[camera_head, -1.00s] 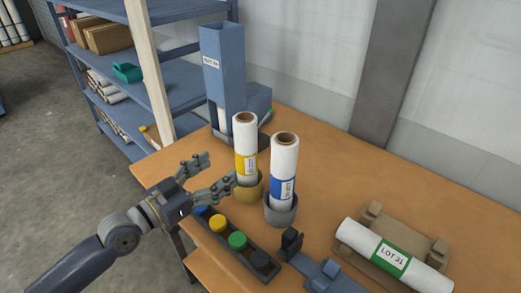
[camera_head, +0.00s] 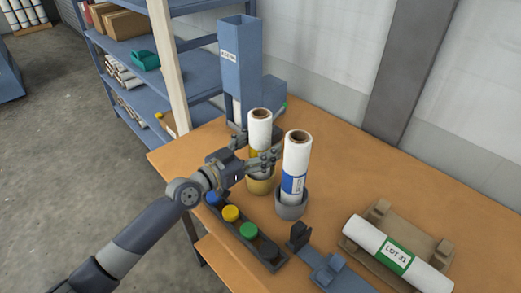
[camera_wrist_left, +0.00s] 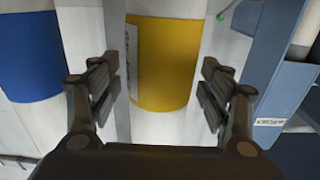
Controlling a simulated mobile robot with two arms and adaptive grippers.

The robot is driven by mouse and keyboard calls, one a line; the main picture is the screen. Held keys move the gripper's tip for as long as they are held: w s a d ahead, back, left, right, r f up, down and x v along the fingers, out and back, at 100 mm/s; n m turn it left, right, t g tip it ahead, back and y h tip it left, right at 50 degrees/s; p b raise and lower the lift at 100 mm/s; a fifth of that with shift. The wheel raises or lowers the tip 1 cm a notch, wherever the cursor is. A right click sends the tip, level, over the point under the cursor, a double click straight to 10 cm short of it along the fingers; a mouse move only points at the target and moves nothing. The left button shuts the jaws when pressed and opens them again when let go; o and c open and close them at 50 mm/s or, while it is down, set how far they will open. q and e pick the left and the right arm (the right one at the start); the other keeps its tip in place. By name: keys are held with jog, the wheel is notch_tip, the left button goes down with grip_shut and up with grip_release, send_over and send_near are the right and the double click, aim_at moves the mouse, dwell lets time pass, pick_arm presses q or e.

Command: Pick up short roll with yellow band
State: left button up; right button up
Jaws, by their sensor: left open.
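The short roll with the yellow band (camera_head: 260,128) stands upright in a tan cup (camera_head: 261,185) on the table. My left gripper (camera_head: 255,150) is at the roll, with one finger on either side of it, open. In the left wrist view the yellow band (camera_wrist_left: 165,60) fills the space between the two open fingers (camera_wrist_left: 160,95), with gaps on both sides. In the head view the fingers and palm hide part of the band. My right gripper is not in view.
A taller roll with a blue band (camera_head: 296,160) stands in a grey cup (camera_head: 291,206) close on the right. A blue-grey dispenser (camera_head: 239,65) stands behind. A button strip (camera_head: 245,237) lies in front. A green-banded roll (camera_head: 397,255) rests in a cradle at right.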

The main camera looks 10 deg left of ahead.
pick_arm(q)
jog(key=c, duration=1.3)
